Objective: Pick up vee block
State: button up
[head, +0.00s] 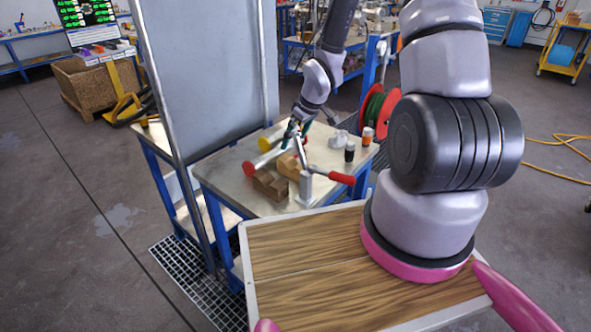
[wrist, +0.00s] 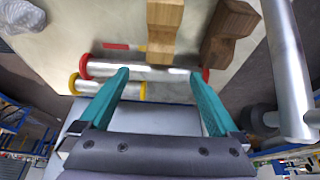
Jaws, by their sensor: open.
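Two notched wooden blocks stand on the metal bench. The dark brown one (head: 270,186) is nearer in the head view and at upper right in the wrist view (wrist: 226,36). The light one (head: 289,166) is just behind it, and at top centre in the wrist view (wrist: 164,32). I cannot tell which is the vee block. My gripper (wrist: 160,73) is open, its teal fingers pointing toward the blocks. Nothing is held between them. In the head view my gripper (head: 296,130) is above the bench, partly hidden by a grey post.
A red-flanged metal cylinder (wrist: 145,71) lies across the fingertips' view; a yellow-ended one (wrist: 112,89) lies beside it. Small bottles (head: 349,152) stand right. A grey panel (head: 205,85) stands left.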

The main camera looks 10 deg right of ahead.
send_over(289, 160)
jog(key=s+d, duration=0.1)
jog(key=s, duration=0.1)
jog(key=f, duration=0.4)
jog(key=shift+d+f, duration=0.2)
jog(key=x, duration=0.6)
jog(key=shift+w+f, duration=0.15)
jog(key=shift+w, duration=0.05)
jog(key=shift+c, duration=0.3)
jog(key=shift+a, duration=0.1)
grip_shut()
